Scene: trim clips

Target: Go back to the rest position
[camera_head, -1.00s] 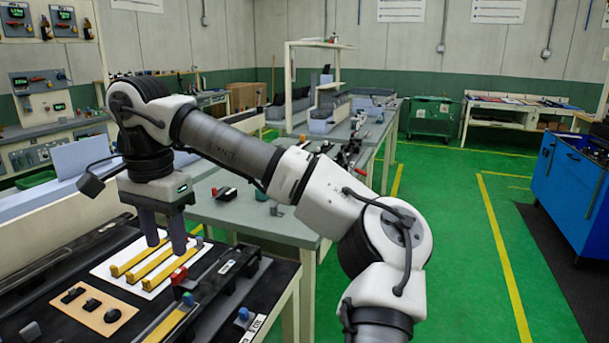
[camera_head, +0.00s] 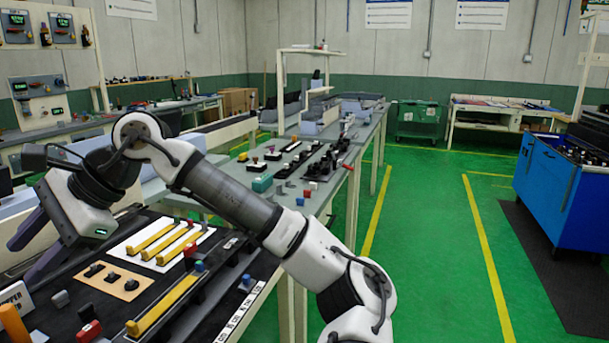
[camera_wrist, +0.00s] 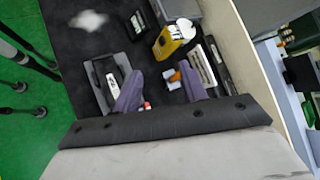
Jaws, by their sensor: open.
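My gripper (camera_head: 22,260) is at the left edge of the head view, tilted, with its two dark fingers pointing down and left. It is raised at the left side of the black work table and is apart from the trim clips. In the wrist view my gripper (camera_wrist: 158,80) shows its two purple-grey fingers spread, with no object held between them. Several yellow trim clips (camera_head: 160,243) lie in a row on a white board (camera_head: 205,240). Another long yellow clip (camera_head: 165,302) lies on a dark rail nearer the front.
A tan plate (camera_head: 130,288) with black parts lies beside the white board. A yellow device (camera_wrist: 174,40) and grey trays are below my gripper in the wrist view. A grey bench (camera_head: 290,195) stands behind, a blue cabinet (camera_head: 560,190) at right. Green floor between is clear.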

